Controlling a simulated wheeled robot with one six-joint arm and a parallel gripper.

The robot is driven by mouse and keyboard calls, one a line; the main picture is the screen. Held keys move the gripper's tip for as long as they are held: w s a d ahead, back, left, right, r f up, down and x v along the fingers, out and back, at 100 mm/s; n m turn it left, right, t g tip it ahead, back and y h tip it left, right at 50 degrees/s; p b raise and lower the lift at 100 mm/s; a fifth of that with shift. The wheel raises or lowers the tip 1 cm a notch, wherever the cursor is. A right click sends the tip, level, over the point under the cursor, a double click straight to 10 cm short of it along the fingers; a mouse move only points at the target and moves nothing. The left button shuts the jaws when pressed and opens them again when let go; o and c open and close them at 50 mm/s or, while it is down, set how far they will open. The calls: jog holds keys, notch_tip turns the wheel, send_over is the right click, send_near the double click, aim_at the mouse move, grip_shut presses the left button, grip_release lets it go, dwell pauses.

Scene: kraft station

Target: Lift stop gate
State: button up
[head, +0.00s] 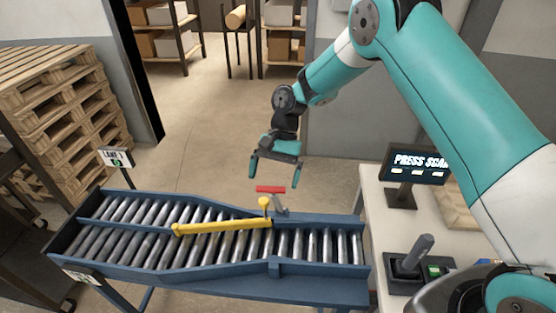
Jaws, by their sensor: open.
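The stop gate seems to be the yellow bar (222,227) lying across the blue roller conveyor (320,272), with a yellow knob (264,202) standing at its right end. A red piece (270,189) sits just behind the knob, by the far rail; a grey bracket shows next to it. I cannot tell for sure whether the red piece belongs to the gate. My gripper (274,182) is open and empty, pointing down above and behind the knob, apart from the bar.
A screen (413,163) and a lever box (408,272) stand on the white table (376,205) at right. A lane sign (115,157) rises at the conveyor's far left. Stacked pallets (62,120) stand at left. The floor behind the conveyor is clear.

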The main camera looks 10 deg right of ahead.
jog(key=p+v, duration=0.1)
jog(key=v, duration=1)
jog(key=shift+r+p, duration=0.2)
jog(key=shift+p, duration=0.2)
jog(key=shift+d, duration=0.1)
